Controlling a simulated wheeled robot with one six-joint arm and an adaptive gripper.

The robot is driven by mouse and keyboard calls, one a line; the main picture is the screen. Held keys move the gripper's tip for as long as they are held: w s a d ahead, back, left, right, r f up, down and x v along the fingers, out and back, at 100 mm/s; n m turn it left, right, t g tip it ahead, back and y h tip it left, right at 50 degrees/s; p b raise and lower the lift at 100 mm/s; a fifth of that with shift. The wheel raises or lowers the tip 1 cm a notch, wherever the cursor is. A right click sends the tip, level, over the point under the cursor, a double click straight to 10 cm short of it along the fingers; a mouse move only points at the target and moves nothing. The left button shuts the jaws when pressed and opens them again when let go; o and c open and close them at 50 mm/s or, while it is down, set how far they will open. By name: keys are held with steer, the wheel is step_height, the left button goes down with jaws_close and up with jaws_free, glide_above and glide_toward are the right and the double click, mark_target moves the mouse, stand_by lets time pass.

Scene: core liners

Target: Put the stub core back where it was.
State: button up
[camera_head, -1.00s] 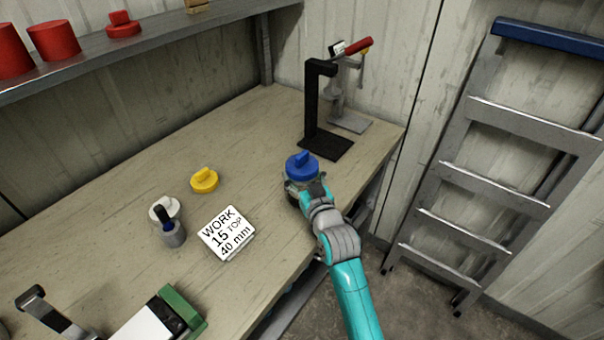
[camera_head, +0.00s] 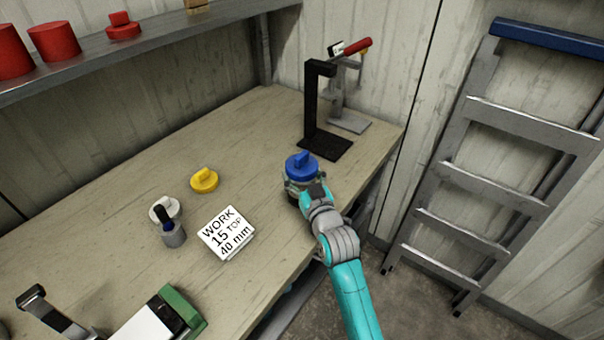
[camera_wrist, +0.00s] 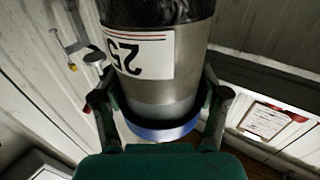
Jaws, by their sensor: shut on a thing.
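My gripper (camera_head: 314,194) is shut on a metal cylinder with a blue cap (camera_head: 301,167), over the right part of the bench near its front edge. In the wrist view the cylinder (camera_wrist: 182,88) lies between the two fingers. It carries a white label (camera_wrist: 138,55) reading 25, upside down in that picture. A blue ring shows at its lower end there and a dark, glossy part at its upper end. I cannot tell whether this is the stub core. From the head camera, my gripper hides most of the cylinder, and I cannot tell whether its base touches the bench.
Red pieces stand on the shelf (camera_head: 160,30). A ladder (camera_head: 490,160) leans at right.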

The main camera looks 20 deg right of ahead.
mark_target(303, 184)
steer(key=o, duration=1.2)
step_height(303, 184, down, 3)
steer(key=shift+r+g, duration=0.2)
steer(key=shift+g, duration=0.1)
steer(key=shift+s+f, duration=0.1)
steer(key=shift+s, duration=0.5)
steer(key=s, duration=0.2)
steer(key=s+r, duration=0.1)
steer(key=s, duration=0.2)
steer(key=shift+s+d+r, duration=0.15)
steer(key=shift+s+r, duration=0.5)
steer(key=shift+s, duration=0.3)
